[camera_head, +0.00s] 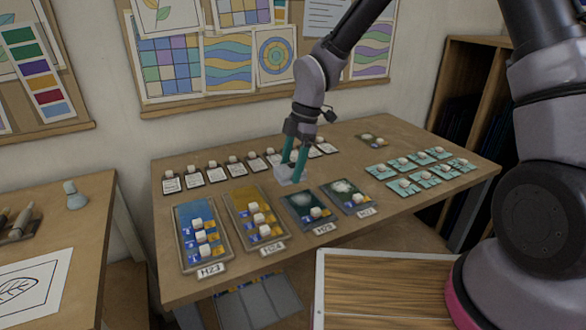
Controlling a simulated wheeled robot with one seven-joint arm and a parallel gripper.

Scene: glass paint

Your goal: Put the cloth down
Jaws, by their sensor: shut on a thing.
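My gripper (291,174) has teal fingers and points down over the middle of the wooden table. It is shut on a pale, whitish cloth (288,177). The cloth is at or just above the table top, behind the dark tray labelled H29 or similar; I cannot tell whether it touches the wood. The fingers hide part of the cloth.
Along the table (390,145) front stand a blue tray (189,216), a yellow tray (239,201) and two dark trays (294,212) (336,188). White cards (192,176) line the back. Teal cards (427,180) lie right. A small tray (372,142) stands back right.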

